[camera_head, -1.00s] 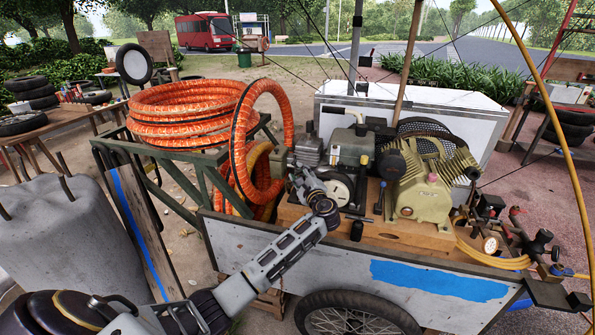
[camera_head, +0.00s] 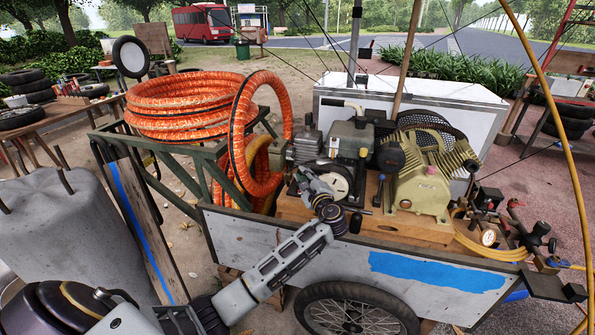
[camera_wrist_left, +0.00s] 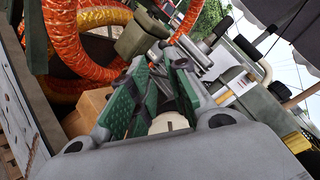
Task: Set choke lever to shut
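The small engine (camera_head: 350,139) stands on the cart's wooden deck, with a round starter disc (camera_head: 335,182) on its near side. I cannot pick out the choke lever for certain in either view. My left gripper (camera_head: 305,176) is at the near left side of the engine, in front of the disc. In the left wrist view its two green-padded fingers (camera_wrist_left: 157,92) stand apart with a gap between them. A pale round part (camera_wrist_left: 168,122) shows between and behind the fingers; I cannot tell what it is. No held object shows. My right gripper is out of view.
The orange hose coil (camera_head: 185,105) lies on a green rack left of the engine, with one loop hanging close to my gripper. A tan compressor (camera_head: 420,190) stands right of the engine. The cart's side panel (camera_head: 240,240) runs below my forearm.

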